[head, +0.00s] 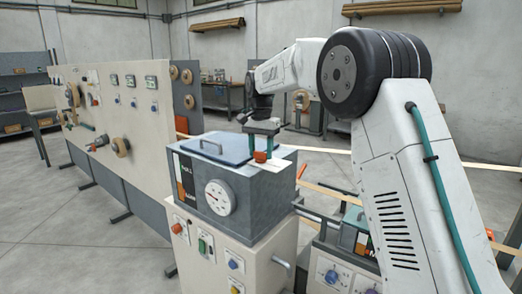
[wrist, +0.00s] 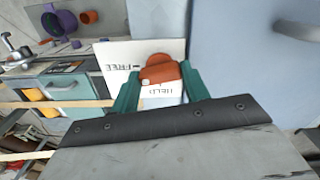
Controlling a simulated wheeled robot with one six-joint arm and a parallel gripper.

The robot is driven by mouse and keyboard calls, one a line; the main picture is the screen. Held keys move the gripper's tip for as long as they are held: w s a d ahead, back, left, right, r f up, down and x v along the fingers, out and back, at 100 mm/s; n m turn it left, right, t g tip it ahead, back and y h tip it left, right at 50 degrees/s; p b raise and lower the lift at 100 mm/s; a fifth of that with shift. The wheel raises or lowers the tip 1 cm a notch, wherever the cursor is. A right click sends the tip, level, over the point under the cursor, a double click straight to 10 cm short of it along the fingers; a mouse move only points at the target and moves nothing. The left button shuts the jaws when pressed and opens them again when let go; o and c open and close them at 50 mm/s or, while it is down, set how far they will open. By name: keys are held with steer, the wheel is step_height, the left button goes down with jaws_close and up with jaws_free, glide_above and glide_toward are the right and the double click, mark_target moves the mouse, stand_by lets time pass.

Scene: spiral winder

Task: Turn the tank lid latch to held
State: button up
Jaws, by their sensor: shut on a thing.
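The orange-red latch (head: 260,156) sits on top of the grey tank (head: 255,190), beside the blue lid (head: 210,149). In the wrist view the latch (wrist: 158,72) stands on a white plate (wrist: 118,52) marked FREE at the left and HELD below the latch. A small pale spot shows on the latch's lower left edge; I cannot tell surely which word it points to. My gripper (head: 264,141) reaches down from above. Its teal fingers are shut on the latch, one on each side, in the wrist view (wrist: 159,78). The underside of the latch is hidden.
A cream control panel (head: 115,110) stands at the left. A second machine with a teal box (head: 355,232) is at the lower right.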

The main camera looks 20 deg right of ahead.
steer(key=n, duration=1.1)
steer(key=shift+n, duration=2.3)
steer(key=o, duration=1)
steer(key=shift+r, duration=0.15)
